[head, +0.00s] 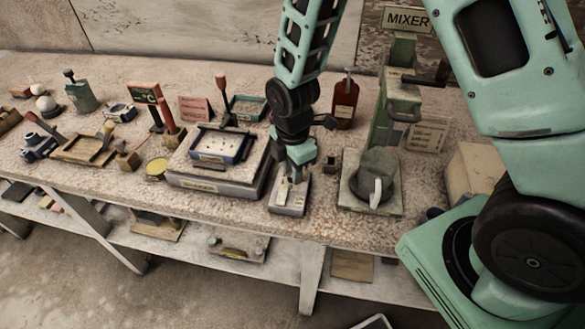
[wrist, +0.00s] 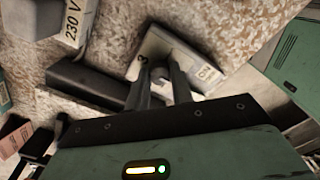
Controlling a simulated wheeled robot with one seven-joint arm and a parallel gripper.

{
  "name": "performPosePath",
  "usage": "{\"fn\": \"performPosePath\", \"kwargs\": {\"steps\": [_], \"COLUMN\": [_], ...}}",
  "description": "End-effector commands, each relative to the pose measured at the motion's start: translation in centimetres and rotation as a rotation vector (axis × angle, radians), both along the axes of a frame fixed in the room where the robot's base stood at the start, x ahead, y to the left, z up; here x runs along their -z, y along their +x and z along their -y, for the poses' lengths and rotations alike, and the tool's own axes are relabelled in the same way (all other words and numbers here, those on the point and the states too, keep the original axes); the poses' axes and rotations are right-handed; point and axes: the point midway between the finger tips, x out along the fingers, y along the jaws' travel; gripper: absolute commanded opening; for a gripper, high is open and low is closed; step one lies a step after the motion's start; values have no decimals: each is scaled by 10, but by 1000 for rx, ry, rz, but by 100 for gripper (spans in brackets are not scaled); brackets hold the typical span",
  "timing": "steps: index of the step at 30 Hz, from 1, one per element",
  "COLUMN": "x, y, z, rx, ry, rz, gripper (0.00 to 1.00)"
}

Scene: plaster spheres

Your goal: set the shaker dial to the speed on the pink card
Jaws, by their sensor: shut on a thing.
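The pink card (head: 194,108) stands upright behind the shaker; its writing is too small to read. The shaker (head: 225,186) is a grey platform with a tray of pale pieces on top. A small light-grey dial box (head: 290,205) sits just right of it at the table's front. My gripper (head: 292,177) points down over this box, shut on the dial. In the wrist view the fingers (wrist: 160,88) are closed together over the box (wrist: 182,47). A "3" shows on its face beside them. The dial itself is mostly hidden by the fingers, so its setting cannot be read.
A mixer stand (head: 398,110) and a pot on a square base (head: 370,205) stand to the right. A brown bottle (head: 345,103) is behind my gripper. A box marked "230 V" (wrist: 72,27) shows in the wrist view. Small tools crowd the table's left.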

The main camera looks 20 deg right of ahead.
Motion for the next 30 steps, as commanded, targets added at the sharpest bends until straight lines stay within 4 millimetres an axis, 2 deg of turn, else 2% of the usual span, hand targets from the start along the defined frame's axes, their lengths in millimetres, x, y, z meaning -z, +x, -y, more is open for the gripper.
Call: {"fn": "performPosePath", "kwargs": {"steps": [11,30], "x": [0,-1], "y": [0,0], "z": [0,0], "rx": [156,752], "ry": [-1,-1], "rz": [0,0], "gripper": [0,0]}}
